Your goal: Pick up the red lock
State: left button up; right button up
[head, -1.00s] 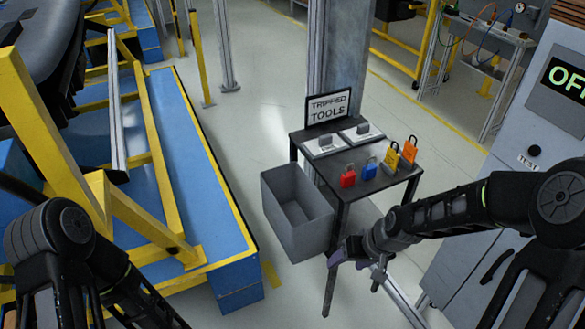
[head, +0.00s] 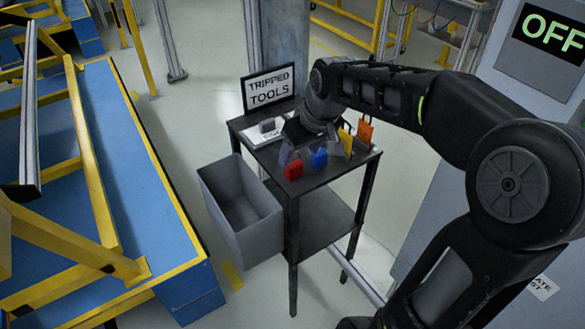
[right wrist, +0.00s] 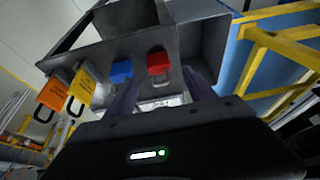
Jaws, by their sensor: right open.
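The red lock (head: 293,171) lies near the front left edge of the dark table (head: 325,181). It also shows in the right wrist view (right wrist: 158,62), between the lines of the two fingers and beyond their tips. My right gripper (head: 289,153) is over the table, just behind and above the red lock, with its fingers partly hidden by the wrist in the head view. In the right wrist view, its purple fingers (right wrist: 162,92) stand apart with nothing held between them. I cannot tell whether a finger touches the lock. My left gripper is out of view.
A blue lock (head: 319,159) is right beside the red one, with yellow (head: 345,141) and orange tags (head: 365,131) further right. A "Tripped Tools" sign (head: 270,89) stands at the back. A grey bin (head: 262,232) hangs at the table's left side.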

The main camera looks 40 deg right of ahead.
aim_at(295, 164)
jog(key=shift+x, duration=0.9)
jog(key=shift+x, duration=2.65)
jog(key=shift+s+d, duration=0.1)
jog(key=shift+s, duration=0.05)
jog(key=shift+c, duration=0.4)
grip_shut()
